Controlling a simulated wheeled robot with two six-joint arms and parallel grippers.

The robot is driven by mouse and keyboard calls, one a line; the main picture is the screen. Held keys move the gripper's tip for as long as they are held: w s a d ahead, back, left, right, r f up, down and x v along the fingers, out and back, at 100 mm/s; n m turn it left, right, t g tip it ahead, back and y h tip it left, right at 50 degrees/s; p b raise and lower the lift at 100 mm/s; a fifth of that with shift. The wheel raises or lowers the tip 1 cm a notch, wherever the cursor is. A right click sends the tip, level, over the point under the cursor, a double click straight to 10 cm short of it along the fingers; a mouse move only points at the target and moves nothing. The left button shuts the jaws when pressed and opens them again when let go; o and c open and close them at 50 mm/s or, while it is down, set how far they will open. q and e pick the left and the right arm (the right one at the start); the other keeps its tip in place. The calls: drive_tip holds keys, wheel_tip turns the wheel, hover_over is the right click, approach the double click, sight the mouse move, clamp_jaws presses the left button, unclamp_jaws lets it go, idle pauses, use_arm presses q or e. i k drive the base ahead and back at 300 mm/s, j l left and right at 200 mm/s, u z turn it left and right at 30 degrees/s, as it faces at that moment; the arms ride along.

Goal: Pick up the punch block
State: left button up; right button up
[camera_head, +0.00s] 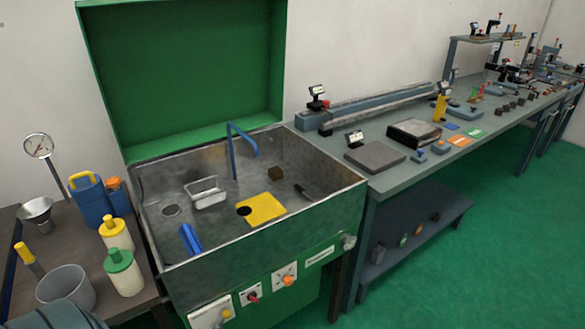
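Neither of my grippers shows in the head view. I cannot tell for sure which object is the punch block. A small dark brown block (276,173) sits in the grey metal basin, behind a yellow plate (262,208) with a dark round hole. On the workbench to the right, a flat grey block (375,156) and a larger dark block with a lighter top (414,132) lie near the front edge. Several small dark blocks (509,107) stand farther along the bench, too small to make out.
Bottles (123,271) and a bucket (66,286) crowd the left table. Green floor (490,240) is clear at right.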

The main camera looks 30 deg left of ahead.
sight(276, 173)
drive_tip(key=u, duration=0.45)
drive_tip(key=i+l+u, duration=0.2)
drive_tip(key=i+u, duration=0.2)
drive_tip(key=i+l+u, duration=0.55)
drive_tip(key=u, duration=0.2)
